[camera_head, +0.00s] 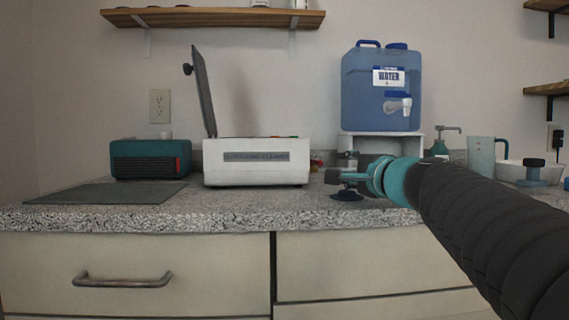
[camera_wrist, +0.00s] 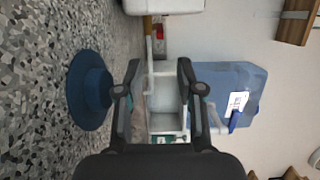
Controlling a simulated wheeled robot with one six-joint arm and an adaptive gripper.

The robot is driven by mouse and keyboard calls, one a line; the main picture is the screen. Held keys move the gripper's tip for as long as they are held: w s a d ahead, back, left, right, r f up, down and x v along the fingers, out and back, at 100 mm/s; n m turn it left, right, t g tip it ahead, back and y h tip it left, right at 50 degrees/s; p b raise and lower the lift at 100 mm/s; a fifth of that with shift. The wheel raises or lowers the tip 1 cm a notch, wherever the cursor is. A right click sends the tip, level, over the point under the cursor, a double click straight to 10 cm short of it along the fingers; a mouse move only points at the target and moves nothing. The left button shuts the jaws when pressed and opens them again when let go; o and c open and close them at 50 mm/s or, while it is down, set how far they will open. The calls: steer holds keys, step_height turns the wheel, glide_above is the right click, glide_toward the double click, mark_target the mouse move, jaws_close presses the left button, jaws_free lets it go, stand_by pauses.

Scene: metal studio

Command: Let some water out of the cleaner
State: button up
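The white cleaner (camera_head: 257,163) stands on the speckled counter with its dark lid (camera_head: 203,92) raised. In the wrist view only its edge (camera_wrist: 165,6) shows at the top. Beside it, on its right side in the head view, are a brass-coloured pipe (camera_wrist: 148,32) and a small red part (camera_wrist: 159,31), small and partly hidden. My gripper (camera_head: 343,169) is to the right of the cleaner, apart from it, above the counter. In the wrist view my gripper (camera_wrist: 160,66) has its two fingers spread with nothing gripped between them.
A dark blue round-based object (camera_wrist: 90,90) sits on the counter close to my gripper. A blue water jug (camera_head: 380,90) stands on a white stand (camera_head: 410,143) behind. A teal heater-like box (camera_head: 150,158) and grey mat (camera_head: 105,193) lie left. A pitcher (camera_head: 481,157) stands right.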

mark_target(321, 163)
steer(key=p+x, duration=0.1)
steer(key=x, duration=1)
steer(key=shift+w+a, duration=0.1)
steer(key=shift+w, duration=0.15)
jaws_close()
